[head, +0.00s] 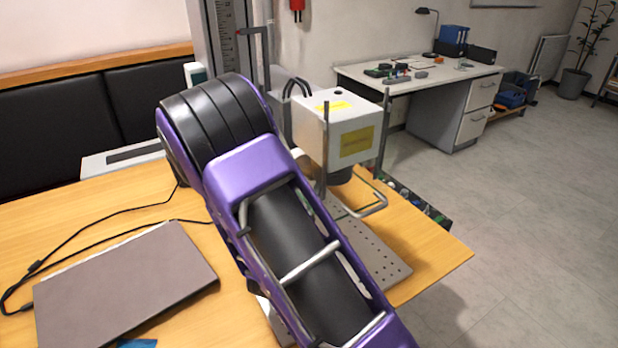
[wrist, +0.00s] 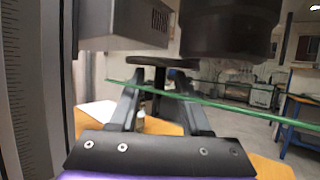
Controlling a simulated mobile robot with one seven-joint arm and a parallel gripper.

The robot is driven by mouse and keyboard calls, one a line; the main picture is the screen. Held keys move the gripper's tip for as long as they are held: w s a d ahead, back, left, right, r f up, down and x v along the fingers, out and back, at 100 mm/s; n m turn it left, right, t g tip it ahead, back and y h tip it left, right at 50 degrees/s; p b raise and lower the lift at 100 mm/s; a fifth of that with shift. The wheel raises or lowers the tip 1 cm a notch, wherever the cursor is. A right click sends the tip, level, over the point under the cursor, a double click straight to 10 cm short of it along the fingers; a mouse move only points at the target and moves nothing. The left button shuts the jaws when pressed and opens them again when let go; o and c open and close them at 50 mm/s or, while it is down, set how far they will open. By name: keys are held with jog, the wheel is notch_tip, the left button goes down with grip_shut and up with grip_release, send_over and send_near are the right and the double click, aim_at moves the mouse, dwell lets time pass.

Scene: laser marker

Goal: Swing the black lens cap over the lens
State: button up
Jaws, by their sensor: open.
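The black lens cap (wrist: 160,62) is a flat disc seen nearly edge-on in the wrist view, with a dark stem below it. It sits beyond my fingertips, to the left of and lower in the picture than the wide black lens (wrist: 232,28), which looks uncovered. My gripper (wrist: 160,76) is open, with one finger on each side of the stem in the picture; I cannot tell whether they touch it. In the head view the lens (head: 340,175) hangs under the white marker head (head: 340,130). My purple arm hides my gripper and the cap there.
A green-edged clear pane (wrist: 235,107) crosses the wrist view at finger height. Grey posts and a bent bar (head: 372,207) stand around the marker head. A perforated plate (head: 385,262) lies below. The scaled column (head: 222,35) is behind; a closed laptop (head: 125,288) is at left.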

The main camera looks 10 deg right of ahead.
grip_shut()
dwell(1.4)
